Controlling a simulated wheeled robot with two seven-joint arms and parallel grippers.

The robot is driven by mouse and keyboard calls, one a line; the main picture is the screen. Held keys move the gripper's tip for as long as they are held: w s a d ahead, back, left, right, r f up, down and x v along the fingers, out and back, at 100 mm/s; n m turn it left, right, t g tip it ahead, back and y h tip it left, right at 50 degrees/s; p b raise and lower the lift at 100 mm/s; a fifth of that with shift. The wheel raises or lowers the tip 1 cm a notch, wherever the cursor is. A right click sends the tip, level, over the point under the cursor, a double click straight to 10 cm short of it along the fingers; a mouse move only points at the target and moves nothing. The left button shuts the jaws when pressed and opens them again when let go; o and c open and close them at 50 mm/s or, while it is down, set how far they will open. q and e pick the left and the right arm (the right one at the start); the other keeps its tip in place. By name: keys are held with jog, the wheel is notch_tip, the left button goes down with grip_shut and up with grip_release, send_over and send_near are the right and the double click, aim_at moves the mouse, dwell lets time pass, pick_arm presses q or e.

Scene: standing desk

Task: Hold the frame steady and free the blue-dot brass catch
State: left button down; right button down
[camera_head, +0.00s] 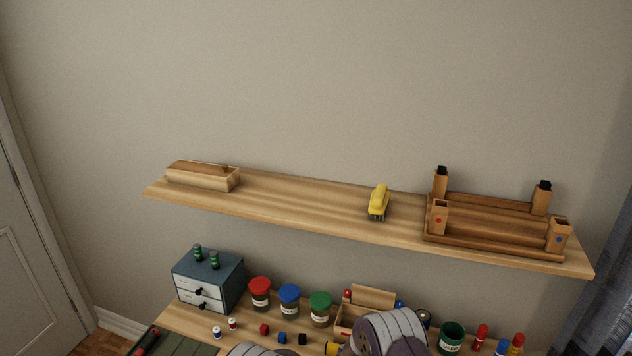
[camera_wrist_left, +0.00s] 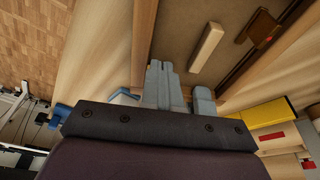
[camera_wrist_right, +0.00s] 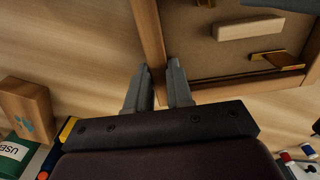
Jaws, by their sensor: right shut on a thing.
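The frame's wooden rail (camera_wrist_right: 149,42) runs between the fingers of my right gripper (camera_wrist_right: 158,72), which is shut on it. Inside the rail is a brown back panel (camera_wrist_right: 203,52) with a pale wooden bar (camera_wrist_right: 246,28) and a brass catch (camera_wrist_right: 272,57). In the left wrist view, the pale bar (camera_wrist_left: 207,47) and a red-brown piece with brass (camera_wrist_left: 262,27) lie beyond my left gripper (camera_wrist_left: 165,82). Its grey fingers are apart from both, and their opening is unclear. No blue dot shows on a catch. The head view leaves out the frame and both grippers.
A wall shelf (camera_head: 300,206) holds a wooden box (camera_head: 203,177), a yellow brush (camera_head: 379,200) and a rack (camera_head: 490,222) with red and blue dots. Below stand a drawer box (camera_head: 208,280), lidded jars (camera_head: 289,297) and a green cup (camera_head: 452,336). A wooden block (camera_wrist_right: 25,108) stands left of my right gripper.

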pick_arm(q)
jog(key=shift+a, duration=0.1)
jog(key=shift+s+a, duration=0.15)
jog(key=shift+r, duration=0.15)
jog(key=v, duration=0.2)
jog(key=d+v, duration=0.1)
jog(key=v, duration=0.2)
jog(key=shift+r, duration=0.45)
pick_arm(e)
jog(key=c, duration=0.9)
grip_release()
jog(key=shift+r, duration=0.1)
